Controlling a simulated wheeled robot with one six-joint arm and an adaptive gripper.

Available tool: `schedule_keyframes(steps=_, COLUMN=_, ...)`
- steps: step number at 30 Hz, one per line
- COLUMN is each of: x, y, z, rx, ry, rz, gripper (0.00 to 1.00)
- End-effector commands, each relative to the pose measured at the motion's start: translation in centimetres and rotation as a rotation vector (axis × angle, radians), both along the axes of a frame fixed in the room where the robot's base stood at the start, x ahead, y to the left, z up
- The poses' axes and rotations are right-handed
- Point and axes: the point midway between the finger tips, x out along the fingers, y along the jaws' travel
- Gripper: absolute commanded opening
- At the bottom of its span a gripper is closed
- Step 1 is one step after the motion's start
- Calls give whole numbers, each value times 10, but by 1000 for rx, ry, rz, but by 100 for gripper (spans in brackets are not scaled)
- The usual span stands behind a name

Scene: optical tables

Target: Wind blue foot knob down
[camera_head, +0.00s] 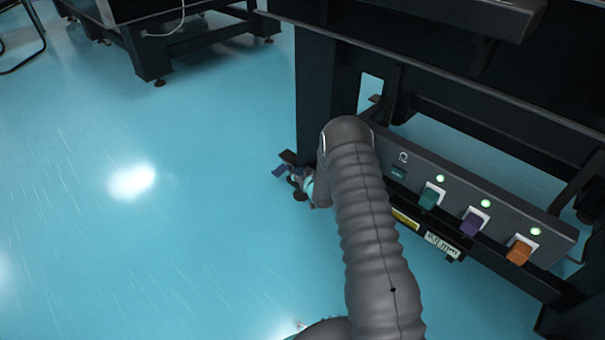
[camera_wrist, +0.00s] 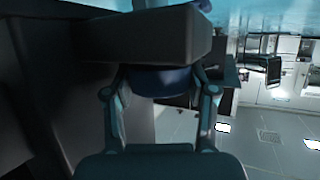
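The blue foot knob (camera_wrist: 160,82) shows in the wrist view as a dark blue rounded shape under a dark block. My gripper (camera_wrist: 160,88) has one finger on each side of it, close against its sides with no clear gap. The fingertips are partly hidden in shadow. In the head view my gripper (camera_head: 298,180) is low at the foot of the near table's leg (camera_head: 325,95), mostly behind my grey arm. The knob cannot be made out there.
A grey panel (camera_head: 480,190) with teal (camera_head: 430,198), purple (camera_head: 472,224) and orange (camera_head: 520,250) switches and lit green lamps runs along the table's lower frame, right of my arm. Another dark table (camera_head: 150,45) stands at the back left. The blue floor (camera_head: 130,230) on the left is clear.

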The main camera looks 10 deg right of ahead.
Motion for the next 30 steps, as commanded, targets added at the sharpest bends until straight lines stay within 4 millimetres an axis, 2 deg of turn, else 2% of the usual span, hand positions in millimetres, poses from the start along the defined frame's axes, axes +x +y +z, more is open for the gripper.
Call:
schedule_keyframes(steps=1, x=0, y=-7, z=0, rx=-1, ry=0, rz=-2, gripper=22)
schedule_keyframes(steps=14, x=0, y=-1, z=0, rx=0, ry=-1, rz=-106, gripper=22)
schedule_keyframes(steps=30, x=1, y=3, z=1, rx=1, ry=-2, rz=-505, gripper=22)
